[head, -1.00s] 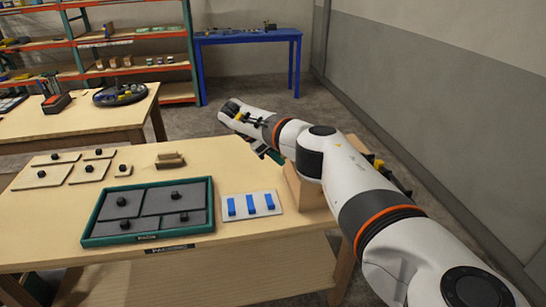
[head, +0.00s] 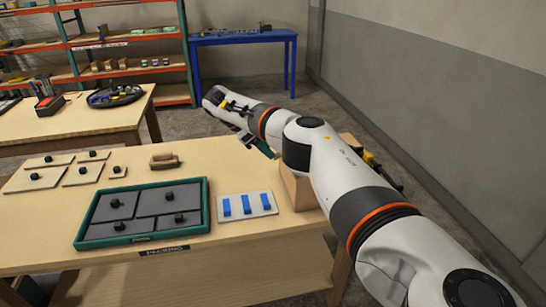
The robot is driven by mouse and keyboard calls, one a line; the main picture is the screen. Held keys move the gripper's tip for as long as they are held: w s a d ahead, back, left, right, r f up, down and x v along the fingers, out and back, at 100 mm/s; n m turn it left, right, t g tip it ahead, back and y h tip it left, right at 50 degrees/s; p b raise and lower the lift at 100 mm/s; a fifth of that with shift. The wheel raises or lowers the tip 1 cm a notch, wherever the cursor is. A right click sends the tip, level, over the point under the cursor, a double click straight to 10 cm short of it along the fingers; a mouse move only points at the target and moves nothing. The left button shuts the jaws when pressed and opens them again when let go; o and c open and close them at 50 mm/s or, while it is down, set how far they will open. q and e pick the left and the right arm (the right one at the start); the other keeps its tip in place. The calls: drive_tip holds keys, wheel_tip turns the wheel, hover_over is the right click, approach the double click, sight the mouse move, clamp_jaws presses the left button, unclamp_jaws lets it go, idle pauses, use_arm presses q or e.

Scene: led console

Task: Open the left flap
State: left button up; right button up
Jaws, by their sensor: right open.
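I cannot make out a left flap for certain in the head view. A green-rimmed tray (head: 207,208) on the wooden table holds several dark grey panels with black knobs. To its right lies a white plate (head: 270,210) with three blue strips. A wooden block or box (head: 303,190) stands at the table's right side, partly hidden behind my right arm. My right gripper (head: 262,146) is open, above the table's far right edge, beyond the white plate; its fingers are small and partly hidden. It touches nothing that I can see. My left gripper is out of view.
Several light panels with black knobs (head: 35,178) lie on the table's left. A small brown wooden piece (head: 165,161) lies near the back edge. Another table (head: 85,122), shelves (head: 130,70) and a blue table (head: 240,40) stand behind. A grey wall is at right.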

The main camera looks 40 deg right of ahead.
drive_tip(key=v, duration=0.7)
drive_tip(key=shift+b, duration=0.4)
drive_tip(key=shift+r, duration=0.1)
drive_tip(key=shift+a, duration=0.1)
